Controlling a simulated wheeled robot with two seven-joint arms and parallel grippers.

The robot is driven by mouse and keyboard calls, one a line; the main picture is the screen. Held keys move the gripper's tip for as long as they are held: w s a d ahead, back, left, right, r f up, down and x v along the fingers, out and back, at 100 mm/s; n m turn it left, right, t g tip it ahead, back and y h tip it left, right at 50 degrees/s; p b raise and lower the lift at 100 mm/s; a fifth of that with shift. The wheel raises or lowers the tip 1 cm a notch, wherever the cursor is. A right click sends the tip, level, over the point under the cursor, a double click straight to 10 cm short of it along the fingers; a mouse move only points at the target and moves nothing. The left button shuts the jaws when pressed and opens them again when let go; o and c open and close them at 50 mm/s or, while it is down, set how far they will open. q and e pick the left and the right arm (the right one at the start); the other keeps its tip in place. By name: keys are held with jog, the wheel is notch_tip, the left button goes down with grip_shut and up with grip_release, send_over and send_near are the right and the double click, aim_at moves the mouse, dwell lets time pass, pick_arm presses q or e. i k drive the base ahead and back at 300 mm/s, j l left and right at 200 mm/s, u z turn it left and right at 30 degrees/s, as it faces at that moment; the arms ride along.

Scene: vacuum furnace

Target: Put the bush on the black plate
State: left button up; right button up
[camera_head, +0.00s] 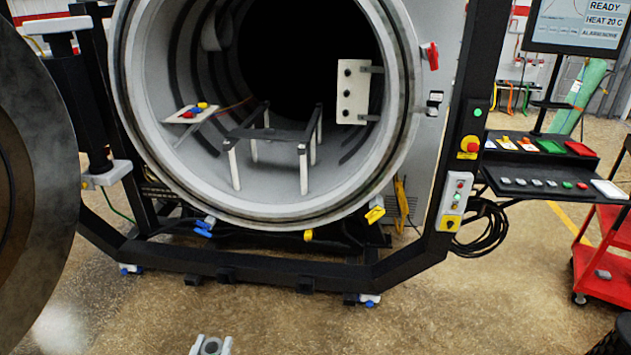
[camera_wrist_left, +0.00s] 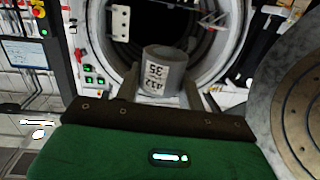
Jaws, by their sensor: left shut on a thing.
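The bush (camera_wrist_left: 163,72) is a grey hollow cylinder with a white label reading 412 and 35. In the left wrist view it stands between the fingers of my left gripper (camera_wrist_left: 161,88), which is shut on it. In the head view my left gripper (camera_head: 211,346) shows at the bottom edge with the ring-shaped top of the bush (camera_head: 211,347) between its fingers, in front of the furnace. A black plate (camera_head: 265,134) lies on a rack with light legs inside the open furnace chamber, well apart from the bush. My right gripper is not in view.
The round furnace mouth (camera_head: 398,150) is open, with its door (camera_head: 35,200) swung to the left. A side shelf (camera_head: 190,113) with coloured parts is inside at left. A black frame beam (camera_head: 250,278) crosses below the mouth. A control panel (camera_head: 540,165) and red cart (camera_head: 605,255) stand right.

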aim_at(293, 135)
jog(key=i+u, duration=0.25)
jog(key=i, duration=0.5)
jog(key=i+u, duration=0.3)
jog(key=i, duration=0.4)
jog(key=i+j+z, duration=0.1)
jog(key=i+z, duration=0.3)
jog(key=i+j+z, duration=0.25)
jog(key=i+z, duration=0.15)
jog(key=i+j+z, duration=0.45)
jog(key=l, duration=0.1)
